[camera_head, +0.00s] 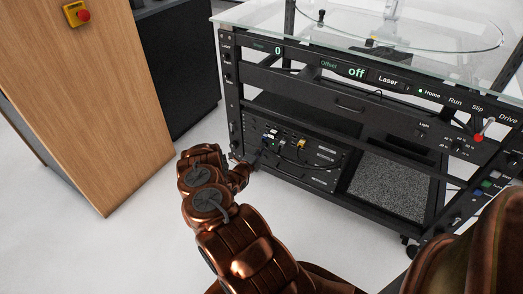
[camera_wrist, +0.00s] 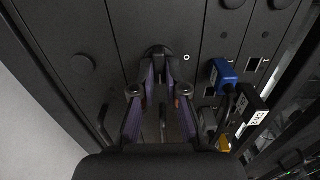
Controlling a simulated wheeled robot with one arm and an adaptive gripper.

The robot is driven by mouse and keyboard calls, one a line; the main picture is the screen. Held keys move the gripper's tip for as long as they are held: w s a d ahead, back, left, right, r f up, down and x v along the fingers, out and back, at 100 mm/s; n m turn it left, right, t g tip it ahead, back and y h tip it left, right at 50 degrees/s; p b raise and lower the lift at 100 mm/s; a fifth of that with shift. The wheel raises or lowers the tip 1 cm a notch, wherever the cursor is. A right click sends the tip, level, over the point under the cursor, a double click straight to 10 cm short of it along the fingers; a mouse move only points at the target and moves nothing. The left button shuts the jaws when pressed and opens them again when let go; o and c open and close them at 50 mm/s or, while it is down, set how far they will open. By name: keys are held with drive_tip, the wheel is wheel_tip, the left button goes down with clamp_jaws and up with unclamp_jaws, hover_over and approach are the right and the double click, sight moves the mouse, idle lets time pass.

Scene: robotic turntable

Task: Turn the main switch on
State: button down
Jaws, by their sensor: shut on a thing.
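The main switch appears to be the dark round knob (camera_wrist: 157,50) on the black panel in the wrist view; its markings and turned position cannot be read. My gripper (camera_wrist: 161,72) points straight at the panel, and its two purple-lined fingers close in on the knob, with the tips at its sides. The fingertips cover part of the knob. In the head view my gripper (camera_head: 240,172) is at the lower left of the black turntable rack (camera_head: 232,110), and the knob is hidden there.
A blue plug (camera_wrist: 223,76) and a black plug labelled CH2 (camera_wrist: 253,115) sit right of my fingers, with cables below. A wooden cabinet (camera_head: 100,110) with a red emergency button (camera_head: 84,15) stands to the left. A glass top (camera_head: 290,22) covers the rack.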

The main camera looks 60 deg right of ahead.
drive_tip(key=c, duration=1.2)
unclamp_jaws()
drive_tip(key=shift+a, duration=0.1)
drive_tip(key=a, duration=1.2)
drive_tip(key=shift+s, duration=0.3)
drive_tip(key=shift+w, duration=0.1)
